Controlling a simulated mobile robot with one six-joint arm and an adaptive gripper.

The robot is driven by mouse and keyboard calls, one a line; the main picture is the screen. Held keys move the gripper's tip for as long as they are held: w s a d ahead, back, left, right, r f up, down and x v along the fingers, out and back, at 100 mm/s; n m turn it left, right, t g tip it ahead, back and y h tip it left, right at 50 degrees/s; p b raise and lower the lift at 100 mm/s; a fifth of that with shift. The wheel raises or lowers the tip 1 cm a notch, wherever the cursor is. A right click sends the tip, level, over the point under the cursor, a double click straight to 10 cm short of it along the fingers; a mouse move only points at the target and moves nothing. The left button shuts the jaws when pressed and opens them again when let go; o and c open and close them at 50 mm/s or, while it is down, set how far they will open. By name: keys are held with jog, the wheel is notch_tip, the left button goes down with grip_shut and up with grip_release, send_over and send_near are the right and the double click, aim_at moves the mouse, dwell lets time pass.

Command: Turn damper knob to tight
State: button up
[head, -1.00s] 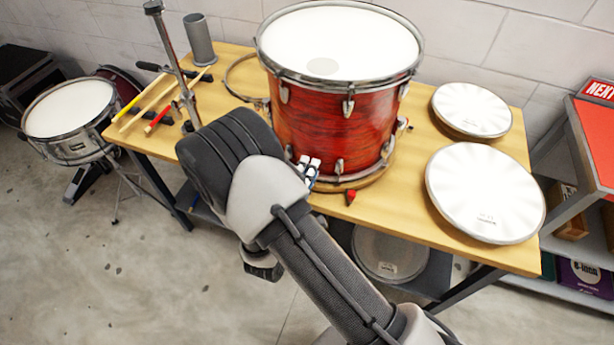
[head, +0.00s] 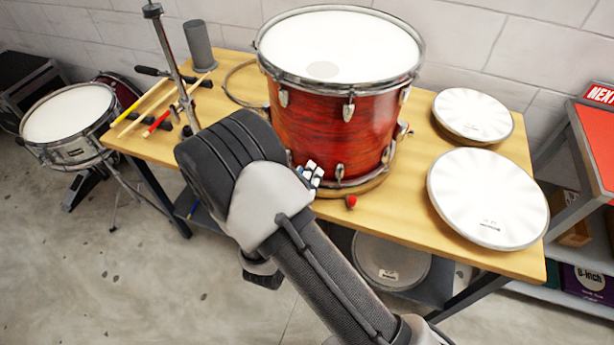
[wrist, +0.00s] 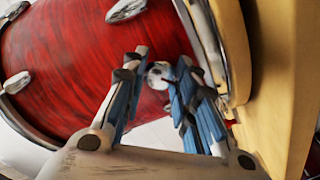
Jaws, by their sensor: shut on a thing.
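The red drum (head: 330,125) stands upright on a wooden bench. In the wrist view its red shell (wrist: 80,60) fills the upper left. A small round silver knob (wrist: 158,74), which looks like the damper knob, sits low by the drum's rim. My gripper (wrist: 160,80) has its blue-padded fingers on either side of the knob and is shut on it. In the head view the fingertips of my gripper (head: 313,173) show at the drum's lower front. My arm hides the rest of the gripper, and the knob cannot be made out there. No tight marking is legible.
A small red piece (head: 351,202) is at the bench's front edge. Two white round pads (head: 488,200) (head: 473,115) lie right of the drum. Sticks (head: 145,105) and a metal stand (head: 172,70) are at the left.

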dwell(0.4)
jog(key=o, duration=1)
jog(key=shift+o, duration=0.2)
